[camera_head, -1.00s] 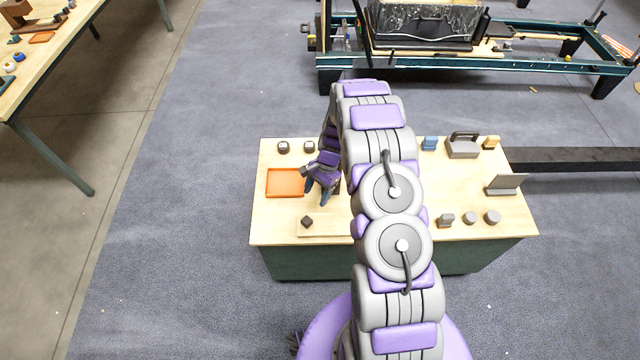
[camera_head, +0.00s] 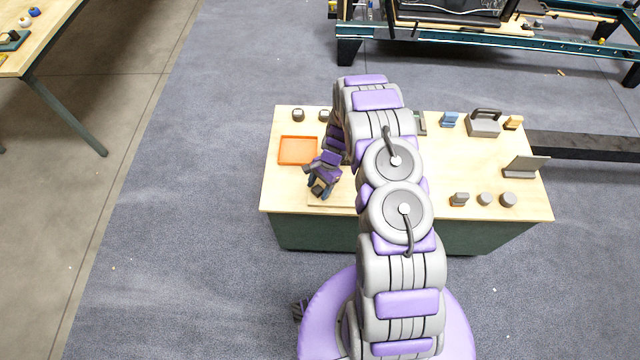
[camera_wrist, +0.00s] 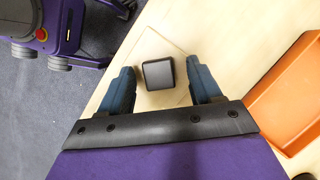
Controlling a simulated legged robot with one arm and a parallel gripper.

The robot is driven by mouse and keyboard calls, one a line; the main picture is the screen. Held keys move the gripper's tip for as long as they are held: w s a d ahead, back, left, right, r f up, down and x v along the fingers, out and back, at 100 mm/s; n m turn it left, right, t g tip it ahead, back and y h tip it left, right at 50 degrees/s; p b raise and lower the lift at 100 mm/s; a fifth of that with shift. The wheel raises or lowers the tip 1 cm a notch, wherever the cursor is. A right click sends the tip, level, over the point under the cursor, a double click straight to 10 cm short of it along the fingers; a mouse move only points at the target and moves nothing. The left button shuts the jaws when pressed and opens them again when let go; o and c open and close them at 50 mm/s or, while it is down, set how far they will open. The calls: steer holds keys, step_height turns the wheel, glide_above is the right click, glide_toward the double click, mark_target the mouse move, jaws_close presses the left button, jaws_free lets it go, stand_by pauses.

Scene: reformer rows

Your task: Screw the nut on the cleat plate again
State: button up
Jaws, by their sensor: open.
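A small dark block with rounded edges (camera_wrist: 159,74), the likely nut, sits on a thin pale wooden plate (camera_wrist: 150,100) on the workbench. I cannot tell for sure that this is the cleat plate. My gripper (camera_wrist: 160,68) is open, its two blue fingers on either side of the block with a gap to each. In the head view my gripper (camera_head: 321,186) is low over the plate's left end (camera_head: 345,199), with the dark block (camera_head: 318,191) at its fingertips. My arm hides the plate's right part and the middle of the bench.
An orange tray (camera_head: 298,150) lies just behind my gripper; it also shows in the wrist view (camera_wrist: 292,95). Dark small parts (camera_head: 298,115) stand at the back left. A grey handled box (camera_head: 484,123), a grey stand (camera_head: 525,167) and small grey pieces (camera_head: 485,199) are on the right.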

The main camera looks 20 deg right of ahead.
steer(key=shift+c, duration=0.4)
steer(key=c, duration=1)
steer(key=shift+r+m+y+p, duration=0.1)
steer(key=shift+m+y+p, duration=0.2)
steer(key=shift+m+p, duration=0.4)
steer(key=shift+c, duration=0.3)
steer(key=shift+s+m+t, duration=0.15)
steer(key=shift+m+t, duration=0.45)
steer(key=shift+m, duration=0.6)
steer(key=m, duration=0.1)
steer(key=m+t+b, duration=0.1)
steer(key=m, duration=0.1)
steer(key=shift+f+m+t+b, duration=0.25)
steer(key=shift+m+t+b, duration=0.05)
steer(key=shift+m, duration=0.1)
steer(key=shift+s+m+t, duration=0.15)
steer(key=shift+m+t, duration=0.15)
steer(key=shift+m, duration=0.4)
steer(key=shift+b, duration=0.3)
